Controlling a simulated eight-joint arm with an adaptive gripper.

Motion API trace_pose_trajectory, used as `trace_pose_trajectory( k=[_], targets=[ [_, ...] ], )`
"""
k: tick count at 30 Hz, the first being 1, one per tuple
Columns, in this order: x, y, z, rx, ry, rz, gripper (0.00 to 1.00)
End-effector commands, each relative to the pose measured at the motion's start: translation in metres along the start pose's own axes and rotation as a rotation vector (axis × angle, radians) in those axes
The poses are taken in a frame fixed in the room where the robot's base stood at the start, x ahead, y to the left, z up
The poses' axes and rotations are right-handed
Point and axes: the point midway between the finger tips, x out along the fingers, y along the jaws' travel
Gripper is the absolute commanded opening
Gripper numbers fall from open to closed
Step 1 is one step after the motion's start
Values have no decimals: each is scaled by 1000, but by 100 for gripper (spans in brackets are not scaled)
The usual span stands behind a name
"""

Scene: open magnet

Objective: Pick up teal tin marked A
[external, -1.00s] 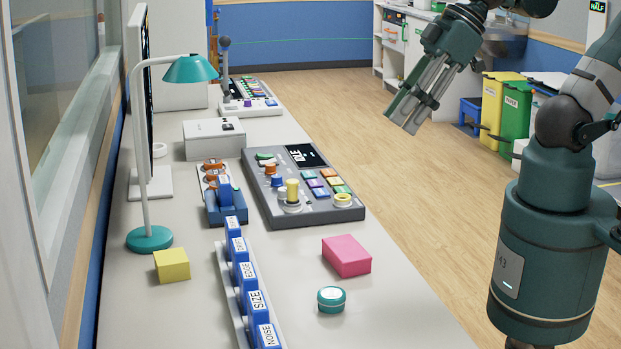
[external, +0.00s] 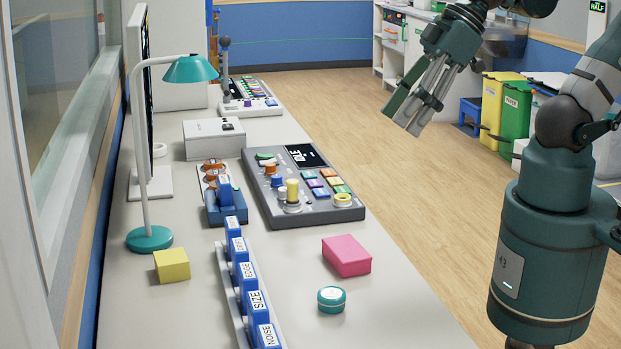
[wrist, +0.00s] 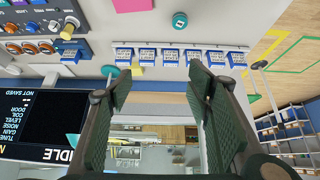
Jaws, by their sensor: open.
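The teal tin (external: 331,299) is small and round with a pale lid. It sits on the desk near the front right edge, in front of the pink block. It also shows in the wrist view (wrist: 180,20) at the top; its mark is too small to read in the external view. My gripper (external: 402,112) is open and empty, raised in the air to the right of the desk, well above and far from the tin. In the wrist view its two fingers (wrist: 160,90) are spread apart with nothing between them.
A pink block (external: 346,256) lies just behind the tin. A rack of blue labelled blocks (external: 240,270) stands left of it. A yellow block (external: 172,265), a teal lamp (external: 150,238) and a grey control console (external: 300,185) are also on the desk (external: 400,310). Bare desk surrounds the tin.

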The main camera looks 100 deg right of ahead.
Motion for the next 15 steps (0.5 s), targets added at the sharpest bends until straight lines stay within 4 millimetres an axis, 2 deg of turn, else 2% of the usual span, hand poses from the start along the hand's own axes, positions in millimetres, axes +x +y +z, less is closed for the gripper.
trace_pose_trajectory(
  k=[8,15],
  targets=[
    [11,-2,-5,-71,-30,-5,50],
    [31,-7,-13,-203,-83,-17,50]
  ],
)
